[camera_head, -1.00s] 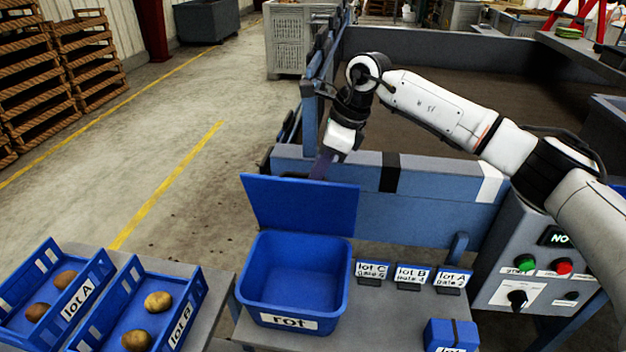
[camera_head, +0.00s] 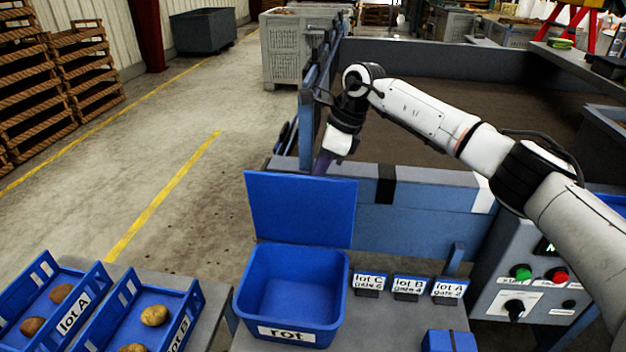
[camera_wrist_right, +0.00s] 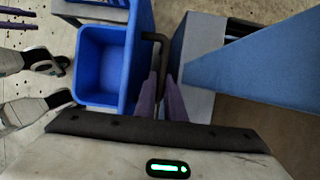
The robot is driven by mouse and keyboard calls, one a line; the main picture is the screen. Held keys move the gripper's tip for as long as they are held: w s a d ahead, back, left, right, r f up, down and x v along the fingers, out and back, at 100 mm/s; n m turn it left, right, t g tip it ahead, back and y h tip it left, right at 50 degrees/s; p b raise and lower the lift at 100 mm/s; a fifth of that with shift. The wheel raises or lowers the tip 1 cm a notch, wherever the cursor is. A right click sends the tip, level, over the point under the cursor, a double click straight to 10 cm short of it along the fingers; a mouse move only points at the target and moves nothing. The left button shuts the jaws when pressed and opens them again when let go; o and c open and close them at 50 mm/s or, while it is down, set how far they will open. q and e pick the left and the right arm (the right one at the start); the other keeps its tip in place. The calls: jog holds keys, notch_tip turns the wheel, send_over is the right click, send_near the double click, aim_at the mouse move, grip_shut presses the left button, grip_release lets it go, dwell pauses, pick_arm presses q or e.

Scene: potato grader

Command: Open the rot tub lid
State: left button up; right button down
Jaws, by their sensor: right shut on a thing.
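The blue rot tub (camera_head: 290,294) stands on the grey bench with its front label reading "rot", and its inside is empty. Its blue lid (camera_head: 301,209) stands raised, roughly upright along the tub's back edge. My right gripper (camera_head: 321,164) reaches down behind the lid, its fingertips partly hidden by it. In the right wrist view, my purple fingers (camera_wrist_right: 162,103) are shut on the dark bar handle (camera_wrist_right: 157,42) on the lid's back. The open tub (camera_wrist_right: 103,62) shows beside them. My left gripper is not in the head view.
Potato trays for lot A (camera_head: 52,300) and lot B (camera_head: 143,311) stand left of the tub. Several small lot signs (camera_head: 408,287) and a control box (camera_head: 527,285) are to the right. The blue grader wall (camera_head: 415,215) is close behind the lid.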

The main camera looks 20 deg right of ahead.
jog(key=shift+s+d+f, duration=0.1)
jog(key=shift+d+f, duration=0.1)
jog(key=shift+d, duration=0.15)
jog(key=c, duration=2)
grip_release()
jog(key=shift+r, duration=0.1)
jog(key=shift+a+r+p, duration=0.1)
jog(key=shift+r+p, duration=1.8)
jog(key=shift+r, duration=0.8)
jog(key=shift+a+r+p, duration=0.1)
jog(key=shift+r+p, duration=0.9)
jog(key=shift+r, duration=0.45)
jog(key=shift+f, duration=0.1)
